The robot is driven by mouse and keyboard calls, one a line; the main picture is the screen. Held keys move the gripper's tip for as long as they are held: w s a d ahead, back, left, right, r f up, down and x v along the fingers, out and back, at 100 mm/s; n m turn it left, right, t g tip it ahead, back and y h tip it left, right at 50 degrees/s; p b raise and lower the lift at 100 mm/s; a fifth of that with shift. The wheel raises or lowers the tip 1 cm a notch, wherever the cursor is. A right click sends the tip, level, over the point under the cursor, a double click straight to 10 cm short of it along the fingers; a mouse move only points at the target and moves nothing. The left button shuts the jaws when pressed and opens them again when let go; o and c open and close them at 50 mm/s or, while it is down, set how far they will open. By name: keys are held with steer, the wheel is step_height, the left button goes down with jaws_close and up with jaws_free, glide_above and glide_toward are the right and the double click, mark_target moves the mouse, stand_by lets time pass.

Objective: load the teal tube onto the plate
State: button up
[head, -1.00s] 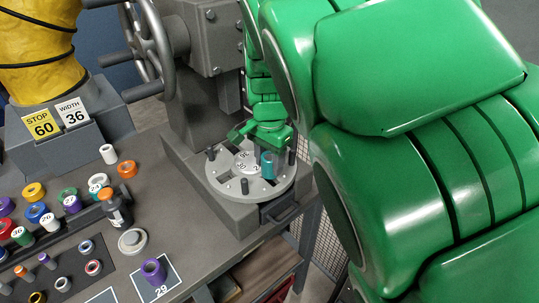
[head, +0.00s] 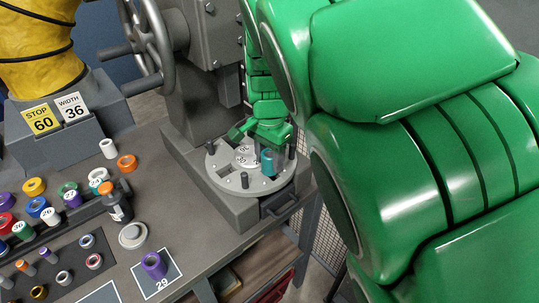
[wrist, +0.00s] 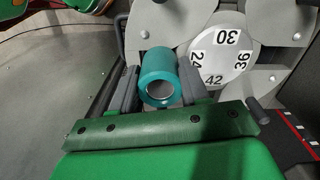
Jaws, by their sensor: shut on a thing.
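The teal tube (head: 267,162) stands upright at the right side of the round grey plate (head: 262,186), low over it or on it; I cannot tell whether it touches. My gripper (head: 268,153) comes down from above with its fingers on the tube. In the wrist view the teal tube (wrist: 158,72) sits between the two grey fingers of my gripper (wrist: 160,88), its open end facing the camera. The plate's white numbered disc (wrist: 224,55) shows beside it with 24, 30, 36 and 42. The tube's lower end is hidden there.
Dark pegs (head: 244,180) stand up from the plate, which also has a square opening (head: 223,171). A handwheel machine (head: 150,45) rises behind. A purple tube (head: 153,265) stands on the 29 card; several coloured tubes and a bottle (head: 117,206) are at the left.

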steer(key=shift+f, duration=0.35)
steer(key=o, duration=1.2)
steer(key=shift+r, duration=3.9)
